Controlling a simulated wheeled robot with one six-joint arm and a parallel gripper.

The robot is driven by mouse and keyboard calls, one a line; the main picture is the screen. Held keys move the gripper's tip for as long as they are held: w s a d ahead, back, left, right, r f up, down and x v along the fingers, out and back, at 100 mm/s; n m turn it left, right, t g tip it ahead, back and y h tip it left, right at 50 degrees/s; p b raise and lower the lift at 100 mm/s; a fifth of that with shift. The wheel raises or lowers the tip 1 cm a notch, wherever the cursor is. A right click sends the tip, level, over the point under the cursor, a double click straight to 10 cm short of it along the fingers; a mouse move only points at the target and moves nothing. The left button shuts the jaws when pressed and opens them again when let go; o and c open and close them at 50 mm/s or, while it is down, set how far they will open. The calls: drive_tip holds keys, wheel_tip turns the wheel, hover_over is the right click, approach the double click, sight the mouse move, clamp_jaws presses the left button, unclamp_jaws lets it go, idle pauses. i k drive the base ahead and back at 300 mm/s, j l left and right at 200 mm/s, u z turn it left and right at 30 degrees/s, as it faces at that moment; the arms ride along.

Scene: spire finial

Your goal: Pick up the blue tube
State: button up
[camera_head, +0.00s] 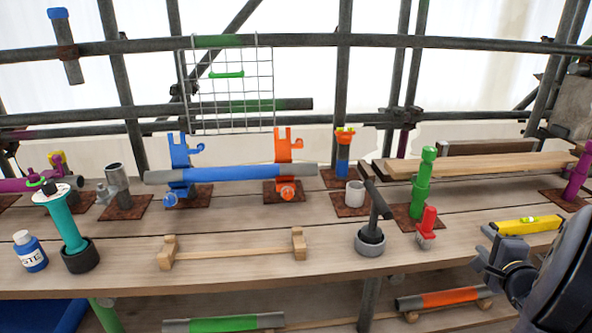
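The blue tube (235,173) is a long horizontal pipe with a blue middle and grey ends. It lies across a blue clamp (181,152) on the left and an orange clamp (287,148) on the right, above the wooden planks. My gripper (483,248) is at the right edge, far to the right of the tube and nearer the camera. Its fingers look apart, with nothing seen between them. Part of my arm hides what lies behind it at the right.
A wooden rack (235,253) lies in front of the tube. A dark T-handled tool (372,230), a green post (423,180) and a yellow level (528,225) stand or lie between tube and gripper. A wire grid (230,90) hangs behind. A teal tool (65,222) stands left.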

sight(257, 171)
drive_tip(key=j+u, duration=0.1)
drive_tip(key=j, duration=0.5)
drive_tip(key=i+j, duration=0.1)
drive_tip(key=j, duration=0.5)
drive_tip(key=i+j+u, duration=0.15)
drive_tip(key=j, duration=0.45)
drive_tip(key=j+u, duration=0.1)
drive_tip(key=j, duration=0.5)
drive_tip(key=i+j+u, duration=0.15)
drive_tip(key=i+j, duration=0.65)
